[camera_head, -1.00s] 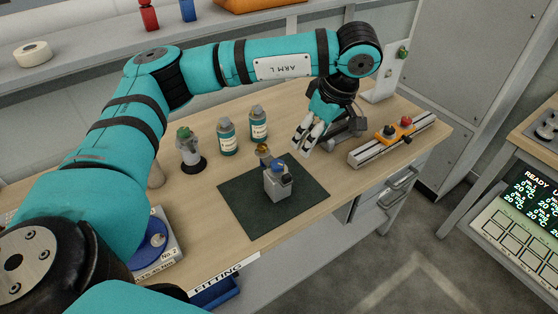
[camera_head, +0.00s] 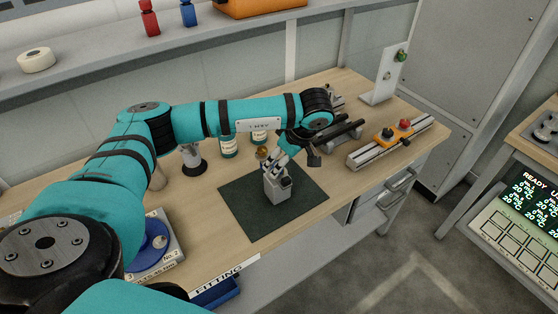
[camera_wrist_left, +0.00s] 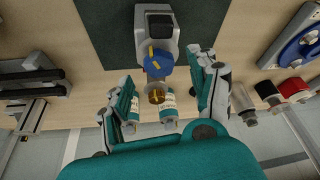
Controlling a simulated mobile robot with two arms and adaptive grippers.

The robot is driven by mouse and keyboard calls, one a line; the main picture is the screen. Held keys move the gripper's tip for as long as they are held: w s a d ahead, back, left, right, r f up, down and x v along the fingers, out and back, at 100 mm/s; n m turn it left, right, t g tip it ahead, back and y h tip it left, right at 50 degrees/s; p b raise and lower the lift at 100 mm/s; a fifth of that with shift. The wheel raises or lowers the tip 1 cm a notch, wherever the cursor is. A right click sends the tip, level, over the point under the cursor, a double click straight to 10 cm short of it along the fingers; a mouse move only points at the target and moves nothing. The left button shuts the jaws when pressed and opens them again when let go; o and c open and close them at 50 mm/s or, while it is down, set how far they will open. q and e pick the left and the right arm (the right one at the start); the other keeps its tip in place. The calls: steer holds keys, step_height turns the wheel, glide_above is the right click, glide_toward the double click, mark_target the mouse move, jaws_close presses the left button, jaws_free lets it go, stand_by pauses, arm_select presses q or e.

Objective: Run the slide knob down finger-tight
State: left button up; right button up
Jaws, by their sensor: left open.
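A small grey block device (camera_head: 277,188) stands on the dark green mat (camera_head: 238,211). In the left wrist view the device (camera_wrist_left: 154,32) carries a blue knob (camera_wrist_left: 158,63) with a yellow mark, and a brass-coloured part (camera_wrist_left: 156,96) beside it. My left gripper (camera_head: 271,168) is open at the top of the device. In the left wrist view its two fingers (camera_wrist_left: 160,70) lie on either side of the blue knob, apart from it. The gripper hides the blue knob in the head view. My right gripper is not in view.
A rail with an orange carriage (camera_head: 393,134) and red knob lies at the bench's right. Teal-labelled bottles (camera_head: 229,147) stand behind the mat. A black fixture (camera_head: 345,130) is right of my gripper.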

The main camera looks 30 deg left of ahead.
arm_select(q)
steer(key=shift+x, duration=1.3)
steer(key=c, duration=1.2)
steer(key=shift+o, duration=0.2)
steer(key=m+t+b, duration=0.1)
steer(key=m+b, duration=0.3)
steer(key=shift+s+f+m+t+h, duration=0.1)
steer(key=shift+f+m+t+h, duration=0.1)
steer(key=shift+m+t+h, duration=0.15)
steer(key=m+t+b, duration=0.1)
steer(key=m+b, duration=0.1)
steer(key=b, duration=0.1)
steer(key=shift+r+m+h, duration=0.1)
steer(key=shift+m+h, duration=0.15)
steer(key=shift+m, duration=0.1)
steer(key=shift+s+r+m+t+b, duration=0.1)
steer(key=shift+m+t+b, duration=0.15)
steer(key=shift+m+b, duration=0.45)
steer(key=shift+a+h, duration=0.1)
steer(key=shift+h, duration=0.2)
steer(key=shift+r+m, duration=0.1)
steer(key=shift+m, duration=0.2)
steer(key=o, duration=1.2)
steer(key=shift+c, duration=0.2)
